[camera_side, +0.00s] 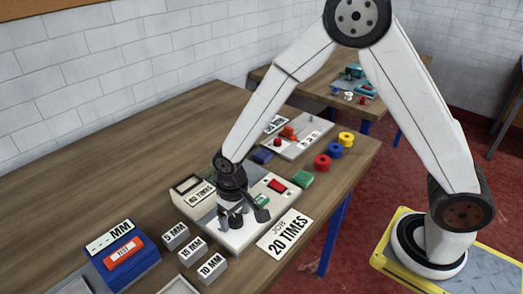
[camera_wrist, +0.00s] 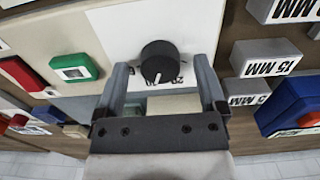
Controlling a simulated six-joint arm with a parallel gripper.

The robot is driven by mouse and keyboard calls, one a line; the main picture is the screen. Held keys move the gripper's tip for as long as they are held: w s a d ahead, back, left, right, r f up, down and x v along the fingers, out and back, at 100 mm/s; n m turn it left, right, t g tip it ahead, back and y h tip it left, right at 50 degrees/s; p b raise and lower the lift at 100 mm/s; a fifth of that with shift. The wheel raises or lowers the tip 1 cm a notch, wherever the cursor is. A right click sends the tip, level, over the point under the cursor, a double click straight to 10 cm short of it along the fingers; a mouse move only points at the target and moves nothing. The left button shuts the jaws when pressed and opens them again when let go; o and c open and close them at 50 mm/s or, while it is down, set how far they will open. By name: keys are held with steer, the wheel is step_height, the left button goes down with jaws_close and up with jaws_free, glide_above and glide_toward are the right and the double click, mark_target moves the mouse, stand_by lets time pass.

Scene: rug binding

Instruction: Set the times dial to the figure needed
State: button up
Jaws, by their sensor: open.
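The times dial (camera_wrist: 160,62) is a round black knob with a white pointer mark on a white plate, in the wrist view. The pointer faces the lower edge of the picture; printed figures beside it are partly hidden. My gripper (camera_wrist: 162,75) is open, with one finger on each side of the dial; I cannot tell whether they touch it. In the side view my gripper (camera_side: 238,217) points down over the cream machine (camera_side: 215,240) and hides the dial. A label on the machine seems to read 40 TIMES (camera_side: 200,194). The job card (camera_side: 284,236) reads 20 TIMES.
The machine has a red switch (camera_side: 277,186) and a green button (camera_wrist: 75,68). Several grey blocks marked in MM, including 10 MM (camera_side: 211,268), and a blue box (camera_side: 125,262) stand at the near left. Coloured spools, such as the yellow one (camera_side: 346,139), stand at the right.

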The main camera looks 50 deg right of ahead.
steer(key=shift+f, duration=0.15)
jaws_close()
steer(key=shift+n, duration=0.5)
steer(key=n, duration=0.3)
steer(key=shift+n, duration=2.4)
